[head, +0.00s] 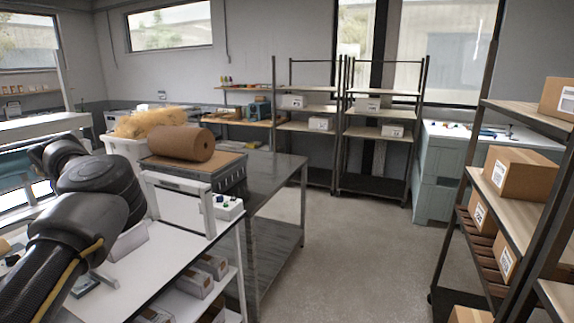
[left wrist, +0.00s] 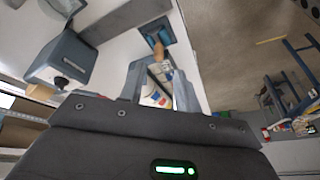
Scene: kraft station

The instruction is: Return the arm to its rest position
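My left arm (head: 95,190) comes in from the left in the head view, bent over the white workbench (head: 165,265). Its gripper cannot be made out there. In the left wrist view my left gripper (left wrist: 158,85) shows its two fingers apart, with no object held between them. Small items on a white surface show in the gap beyond the fingers. My right arm and gripper are in neither view.
A brown paper roll (head: 180,143) lies on a unit beside the white workbench. A grey metal table (head: 275,175) stands beyond. Shelves with cardboard boxes (head: 520,173) line the right side. The floor (head: 335,245) between is clear.

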